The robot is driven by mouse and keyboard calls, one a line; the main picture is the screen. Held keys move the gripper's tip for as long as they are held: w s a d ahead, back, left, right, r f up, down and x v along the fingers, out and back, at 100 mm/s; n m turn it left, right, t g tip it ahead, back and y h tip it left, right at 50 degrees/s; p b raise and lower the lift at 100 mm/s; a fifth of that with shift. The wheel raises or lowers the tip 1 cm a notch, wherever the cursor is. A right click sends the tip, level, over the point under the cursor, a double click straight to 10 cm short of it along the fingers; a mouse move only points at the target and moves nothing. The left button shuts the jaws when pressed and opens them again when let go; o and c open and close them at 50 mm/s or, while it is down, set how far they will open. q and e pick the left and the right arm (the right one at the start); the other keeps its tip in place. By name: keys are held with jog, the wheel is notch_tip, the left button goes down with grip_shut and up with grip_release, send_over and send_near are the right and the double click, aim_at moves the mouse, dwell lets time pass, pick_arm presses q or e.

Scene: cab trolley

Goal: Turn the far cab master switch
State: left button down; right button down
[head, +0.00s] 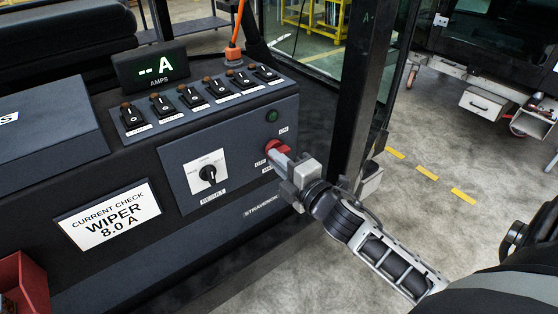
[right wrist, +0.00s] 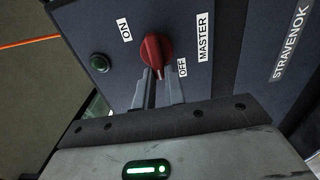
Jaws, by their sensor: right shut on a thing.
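The master switch is a red rotary knob (head: 277,147) on the dark panel's right side; it also shows in the right wrist view (right wrist: 155,48). Its pale mark points down toward the gripper, near the OFF label (right wrist: 182,67). The ON label (right wrist: 126,30) lies up and to the left, and the MASTER label (right wrist: 203,37) to the right. My right gripper (head: 282,160) is at the knob, its narrow fingers (right wrist: 160,88) closed on the knob's lower part. The fingertip contact is partly hidden. My left gripper is not in view.
A dark green lamp (head: 272,115) sits above the switch. A selector knob (head: 208,174), a row of rocker switches (head: 190,97) and a display reading "--A" (head: 150,67) are to the left. A dark cab post (head: 362,90) stands close behind my right gripper.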

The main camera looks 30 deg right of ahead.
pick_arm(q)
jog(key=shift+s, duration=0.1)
pick_arm(e)
jog(key=c, duration=1.5)
grip_release()
jog(key=shift+o, duration=0.2)
